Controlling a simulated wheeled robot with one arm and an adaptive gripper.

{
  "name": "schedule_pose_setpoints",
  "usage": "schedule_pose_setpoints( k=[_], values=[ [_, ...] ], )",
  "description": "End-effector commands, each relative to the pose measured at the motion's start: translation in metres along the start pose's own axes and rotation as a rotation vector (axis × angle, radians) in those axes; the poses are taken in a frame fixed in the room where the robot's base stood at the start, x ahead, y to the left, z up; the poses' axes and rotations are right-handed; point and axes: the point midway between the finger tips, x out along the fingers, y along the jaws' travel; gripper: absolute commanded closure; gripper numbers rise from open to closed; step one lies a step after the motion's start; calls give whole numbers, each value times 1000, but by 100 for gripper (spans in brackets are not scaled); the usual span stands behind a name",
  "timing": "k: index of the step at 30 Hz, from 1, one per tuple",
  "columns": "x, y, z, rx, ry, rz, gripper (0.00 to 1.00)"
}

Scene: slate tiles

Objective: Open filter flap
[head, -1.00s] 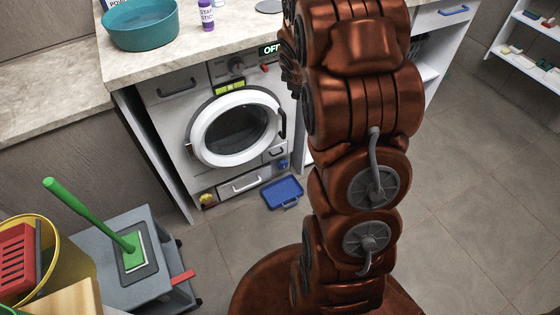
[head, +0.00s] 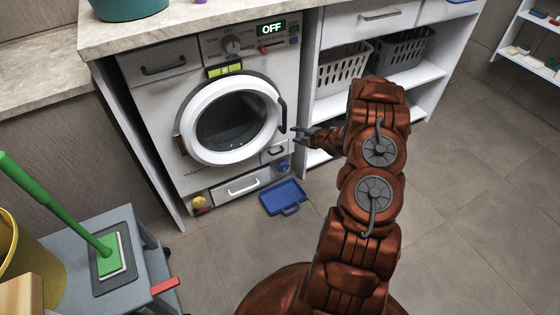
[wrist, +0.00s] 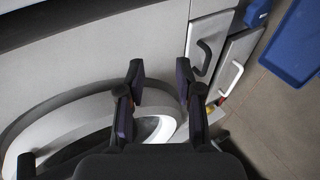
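The white washing machine (head: 150,85) stands under the counter with its display reading OFF. A small panel with a dark handle (head: 276,152) sits low on its right, and a wider panel with a handle (head: 243,187) is at the bottom. Both look shut; I cannot tell for certain which is the filter flap. In the wrist view, the small panel (wrist: 207,32) and the wider panel (wrist: 236,52) lie right of my fingers. My gripper (head: 298,137) is open and empty, just right of the round door and above the small panel. It also shows in the wrist view (wrist: 160,75).
The round door (head: 185,125) is closed, with a dark handle on its right. A blue knob (head: 283,167) is beside the panels, and a blue tray (head: 283,198) lies on the floor below. Shelves with grey baskets (head: 340,70) stand right. A grey cart (head: 125,285) stands left.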

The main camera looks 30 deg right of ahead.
Motion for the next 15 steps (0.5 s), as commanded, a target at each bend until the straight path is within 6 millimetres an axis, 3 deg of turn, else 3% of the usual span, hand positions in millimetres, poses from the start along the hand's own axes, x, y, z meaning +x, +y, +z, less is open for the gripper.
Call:
schedule_pose_setpoints(
  k=[1,6,10,15],
  values=[
    [8,-28,0,-8,29,28,65],
    [17,-71,-13,-52,122,145,65],
    [18,-91,-22,-72,167,217,65],
    [17,-100,-28,-88,193,269,65]
  ],
)
